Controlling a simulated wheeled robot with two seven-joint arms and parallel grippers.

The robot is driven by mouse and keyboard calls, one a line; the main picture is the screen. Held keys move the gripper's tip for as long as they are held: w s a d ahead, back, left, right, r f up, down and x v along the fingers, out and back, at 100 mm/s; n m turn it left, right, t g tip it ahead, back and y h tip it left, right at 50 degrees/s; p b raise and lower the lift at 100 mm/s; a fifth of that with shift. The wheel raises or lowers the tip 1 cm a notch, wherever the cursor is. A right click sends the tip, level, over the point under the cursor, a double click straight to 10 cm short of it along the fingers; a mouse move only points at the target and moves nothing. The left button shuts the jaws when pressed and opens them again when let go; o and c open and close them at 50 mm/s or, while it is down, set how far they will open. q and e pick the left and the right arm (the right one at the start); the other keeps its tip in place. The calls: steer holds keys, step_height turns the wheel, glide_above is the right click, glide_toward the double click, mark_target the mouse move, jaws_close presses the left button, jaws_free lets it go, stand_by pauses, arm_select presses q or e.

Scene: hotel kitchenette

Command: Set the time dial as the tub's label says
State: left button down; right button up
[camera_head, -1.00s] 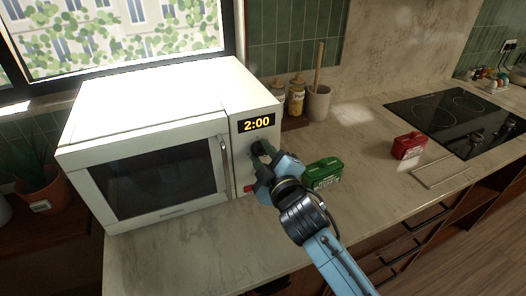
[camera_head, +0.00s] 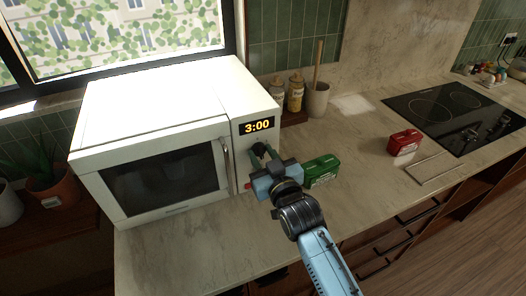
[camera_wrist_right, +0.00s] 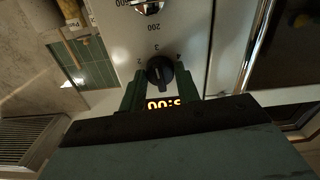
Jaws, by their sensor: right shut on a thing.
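A second dial (camera_wrist_right: 149,6) with numbers such as 200 and 500 shows at the top edge. My left gripper is out of view.
Two jars (camera_head: 295,94) and a utensil crock (camera_head: 317,100) stand behind, to the right of the microwave. A black cooktop (camera_head: 455,115) is at right.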

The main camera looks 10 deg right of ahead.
steer(key=shift+m, duration=0.6)
steer(key=o, duration=1)
steer(key=shift+s, duration=0.1)
steer(key=s+d, duration=0.1)
steer(key=s, duration=0.7)
steer(key=s+d, duration=0.1)
steer(key=s, duration=0.4)
steer(key=shift+d, duration=0.3)
